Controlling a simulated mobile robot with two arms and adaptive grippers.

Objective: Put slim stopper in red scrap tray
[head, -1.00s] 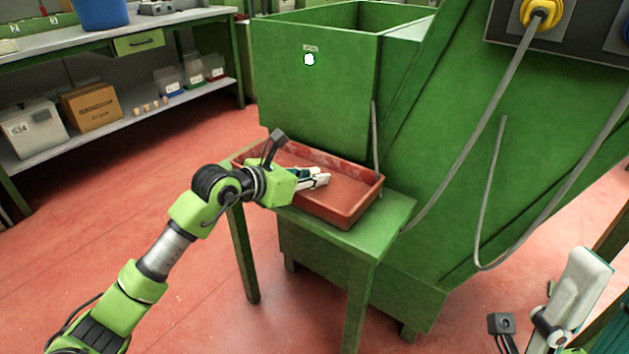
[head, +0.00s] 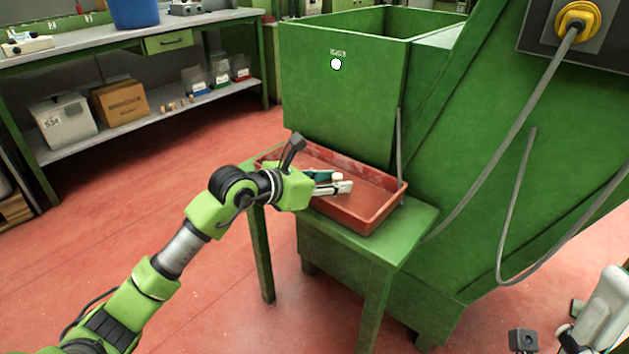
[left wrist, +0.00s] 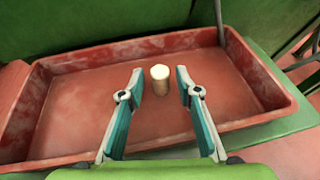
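The red scrap tray (head: 372,219) sits on a small green stand, and its rim and floor fill much of the left wrist view (left wrist: 85,75). A pale tan cork stopper (left wrist: 160,84) is upright within the tray's outline, between my left fingers, with a gap on each side. I cannot tell for sure whether its base touches the tray floor. In the head view its pale top shows between the fingers (head: 337,177). My left gripper (head: 345,184) is open over the tray. My right gripper (head: 597,318) is partly cut off at the lower right; its opening is unclear.
A tall green bin (head: 345,95) stands right behind the tray, with a sloped green machine body to its right. A grey cable (head: 500,140) hangs in front of it. Several corks (head: 180,104) lie on the lower shelf at left, beside a cardboard box (head: 121,103).

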